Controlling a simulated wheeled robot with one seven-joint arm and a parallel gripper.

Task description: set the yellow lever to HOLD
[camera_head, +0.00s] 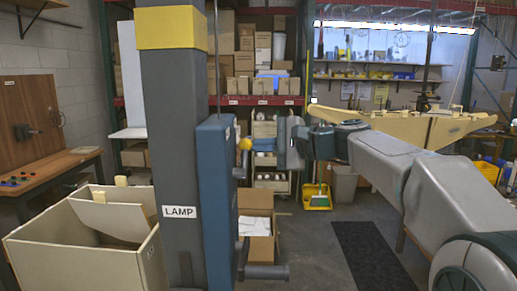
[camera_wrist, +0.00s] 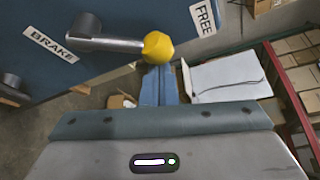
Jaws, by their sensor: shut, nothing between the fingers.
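The lever is a grey arm with a yellow knob (camera_wrist: 157,47), mounted on a blue panel (camera_wrist: 150,12). In the wrist view it points right from its hub, between a BRAKE label (camera_wrist: 50,45) at left and a FREE label (camera_wrist: 203,17) at upper right. I see no HOLD label. In the head view the yellow knob (camera_head: 244,144) sticks out from the blue panel (camera_head: 215,200) on the column. My gripper (camera_wrist: 158,70) is shut and empty, its blue fingertips just below the knob in the picture. I cannot tell whether they touch it.
A grey column (camera_head: 177,130) labelled LAMP carries the panel. A dark handle (camera_head: 262,271) juts out low on the panel. An open cardboard box (camera_head: 256,205) stands behind. A cream box (camera_head: 90,245) is at left. The floor by the dark mat (camera_head: 370,245) is clear.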

